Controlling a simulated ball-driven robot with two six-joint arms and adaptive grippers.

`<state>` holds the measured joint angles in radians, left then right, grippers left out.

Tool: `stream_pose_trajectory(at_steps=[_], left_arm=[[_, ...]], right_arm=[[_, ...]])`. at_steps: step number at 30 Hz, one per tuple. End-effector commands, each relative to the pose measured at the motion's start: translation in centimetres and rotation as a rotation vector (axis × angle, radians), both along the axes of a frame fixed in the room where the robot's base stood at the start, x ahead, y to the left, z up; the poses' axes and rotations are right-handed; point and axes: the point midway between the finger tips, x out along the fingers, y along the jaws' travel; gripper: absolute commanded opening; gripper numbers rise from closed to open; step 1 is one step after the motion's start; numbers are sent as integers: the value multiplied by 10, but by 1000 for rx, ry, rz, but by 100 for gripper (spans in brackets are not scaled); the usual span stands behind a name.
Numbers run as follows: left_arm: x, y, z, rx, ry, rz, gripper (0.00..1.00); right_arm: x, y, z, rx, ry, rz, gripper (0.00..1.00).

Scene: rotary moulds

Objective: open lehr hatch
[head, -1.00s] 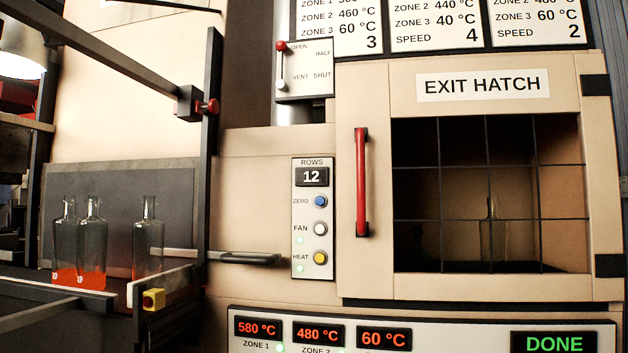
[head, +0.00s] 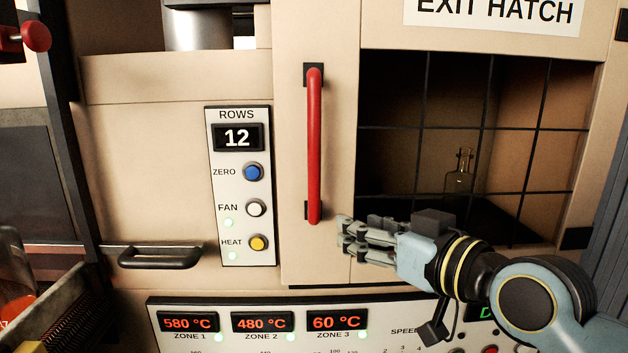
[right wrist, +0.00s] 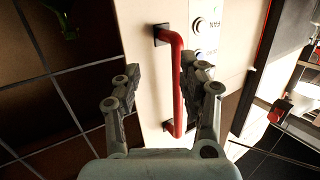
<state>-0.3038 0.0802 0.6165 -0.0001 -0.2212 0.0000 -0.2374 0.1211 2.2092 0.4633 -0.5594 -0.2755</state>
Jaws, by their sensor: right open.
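The exit hatch (head: 580,150) is a beige door with a dark gridded window, and it looks shut. Its red vertical bar handle (head: 314,145) stands on the door's left side, on dark end mounts. My right gripper (head: 342,238) is open and empty, just below and right of the handle's lower end in the head view. In the right wrist view the red handle (right wrist: 177,85) lies beyond and between the two open fingers (right wrist: 160,100); I see no contact. A clear bottle (head: 459,178) stands behind the window grid. My left gripper is not in view.
A panel with a ROWS counter (head: 237,138) reading 12 and several buttons is left of the handle. A dark horizontal handle (head: 158,257) is at lower left. A control panel (head: 275,338) with temperature displays runs below the hatch.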

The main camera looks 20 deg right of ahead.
Motion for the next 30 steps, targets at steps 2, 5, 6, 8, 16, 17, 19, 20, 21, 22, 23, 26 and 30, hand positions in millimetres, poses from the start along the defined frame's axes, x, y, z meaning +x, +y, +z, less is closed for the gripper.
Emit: stream_pose_trajectory(at_steps=[2, 5, 6, 8, 16, 17, 19, 20, 21, 22, 23, 26, 30], left_arm=[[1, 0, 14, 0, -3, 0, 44], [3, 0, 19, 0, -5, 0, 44], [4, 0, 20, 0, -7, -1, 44], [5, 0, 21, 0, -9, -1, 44], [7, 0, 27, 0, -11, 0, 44], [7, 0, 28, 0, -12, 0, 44], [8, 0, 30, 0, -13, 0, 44], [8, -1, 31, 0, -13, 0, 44], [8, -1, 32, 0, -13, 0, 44], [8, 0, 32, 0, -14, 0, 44], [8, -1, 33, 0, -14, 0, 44], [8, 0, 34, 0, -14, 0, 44], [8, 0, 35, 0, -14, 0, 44]], right_arm=[[-8, 8, 55, 3, -73, 27, 42], [-16, 14, 89, 5, -127, 48, 42], [-17, 15, 96, 6, -137, 53, 42], [-15, 17, 101, 8, -146, 55, 42], [29, 32, 103, 11, -148, 55, 42], [35, 34, 103, 12, -149, 56, 42], [48, 38, 102, 11, -148, 55, 42], [53, 40, 102, 9, -147, 55, 42], [59, 42, 102, 9, -147, 56, 42], [64, 43, 102, 10, -147, 56, 42], [68, 44, 102, 9, -147, 55, 42], [77, 47, 101, 8, -147, 55, 42], [83, 49, 100, 7, -146, 56, 42]])
